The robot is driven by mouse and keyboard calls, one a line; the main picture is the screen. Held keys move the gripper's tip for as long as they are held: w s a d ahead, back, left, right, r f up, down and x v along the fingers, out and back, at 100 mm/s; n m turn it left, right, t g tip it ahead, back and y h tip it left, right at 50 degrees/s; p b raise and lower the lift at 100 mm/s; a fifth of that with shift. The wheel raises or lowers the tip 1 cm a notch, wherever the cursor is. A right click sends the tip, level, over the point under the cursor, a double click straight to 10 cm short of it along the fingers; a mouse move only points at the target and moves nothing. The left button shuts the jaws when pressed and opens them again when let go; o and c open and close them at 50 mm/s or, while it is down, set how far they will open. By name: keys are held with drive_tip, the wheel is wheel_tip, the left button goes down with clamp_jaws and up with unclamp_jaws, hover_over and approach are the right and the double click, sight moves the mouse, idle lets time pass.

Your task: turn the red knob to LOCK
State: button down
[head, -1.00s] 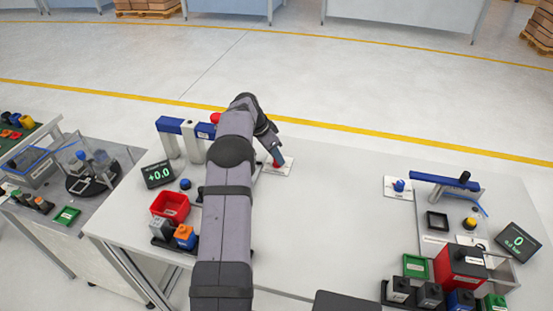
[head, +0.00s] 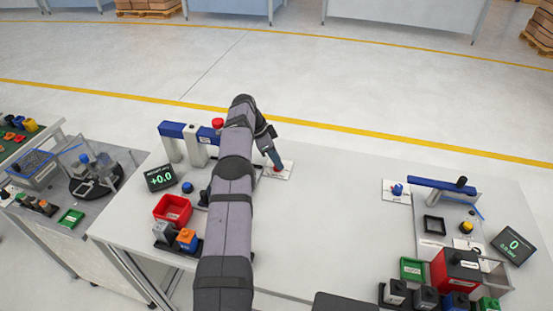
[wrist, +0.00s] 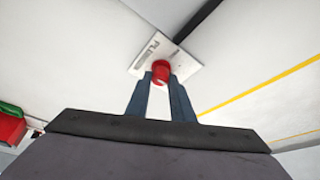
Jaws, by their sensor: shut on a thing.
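The red knob (wrist: 160,71) sits on a white label plate (wrist: 140,62) near the far edge of the table. In the wrist view my gripper (wrist: 160,83) has one dark finger on each side of the knob and is shut on it. In the head view my gripper (head: 275,163) reaches down to the plate (head: 283,174), and the fingers hide most of the knob. The print on the plate is too small to read, so I cannot tell which mark the knob points to.
A blue-topped stand (head: 186,131), a display reading +0.0 (head: 161,178) and a red bin (head: 172,210) stand left of my arm. A blue knob (head: 397,189) and a blue-handled press (head: 440,185) are at the right. The middle table (head: 335,225) is clear.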

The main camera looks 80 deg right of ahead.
drive_tip(key=c, duration=1.5)
unclamp_jaws()
drive_tip(key=shift+c, duration=0.2)
drive_tip(key=b+v, duration=0.1)
drive_tip(key=v, duration=0.6)
drive_tip(key=shift+a+r, duration=0.1)
